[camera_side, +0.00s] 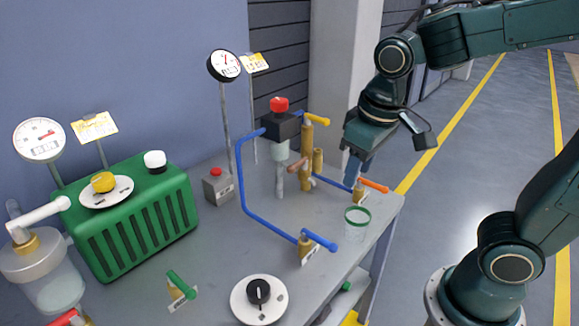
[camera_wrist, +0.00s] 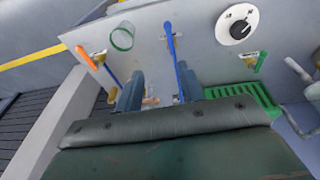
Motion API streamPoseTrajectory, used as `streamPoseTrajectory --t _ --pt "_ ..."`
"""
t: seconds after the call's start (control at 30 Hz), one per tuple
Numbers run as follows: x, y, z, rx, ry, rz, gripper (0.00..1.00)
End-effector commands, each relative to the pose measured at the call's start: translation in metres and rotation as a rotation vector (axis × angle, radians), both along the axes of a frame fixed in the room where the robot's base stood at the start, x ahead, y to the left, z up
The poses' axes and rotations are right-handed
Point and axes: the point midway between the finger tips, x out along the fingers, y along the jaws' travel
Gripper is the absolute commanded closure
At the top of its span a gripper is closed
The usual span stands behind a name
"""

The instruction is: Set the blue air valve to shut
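The blue air valve (camera_side: 319,240) is a blue lever on a small brass body with a white label plate, near the front right of the grey table. Its lever lies roughly in line with the blue pipe (camera_side: 262,218) that runs into it. In the wrist view the blue lever (camera_wrist: 169,37) stands near the top middle, beyond my fingers. My gripper (camera_side: 354,172) hangs above the table's back right, behind the valve and apart from it. In the wrist view my gripper (camera_wrist: 160,78) has its two fingers spread with nothing held between them.
An orange-handled valve (camera_side: 374,186) and a green-rimmed glass (camera_side: 357,217) are close to my gripper. A black block with a red knob (camera_side: 280,105) and brass pipework stand left of it. A dial (camera_side: 259,298) and green-handled valve (camera_side: 181,285) lie in front.

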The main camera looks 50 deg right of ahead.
Motion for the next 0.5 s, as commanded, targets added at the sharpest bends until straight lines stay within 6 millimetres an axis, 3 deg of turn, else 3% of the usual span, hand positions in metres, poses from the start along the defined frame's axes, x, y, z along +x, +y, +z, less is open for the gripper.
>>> streamPoseTrajectory --t 0.2,0.5 --pt "0.026 0.017 -0.023 -0.050 0.097 -0.001 0.61" --pt "0.047 0.036 -0.052 -0.116 0.185 -0.006 0.61"
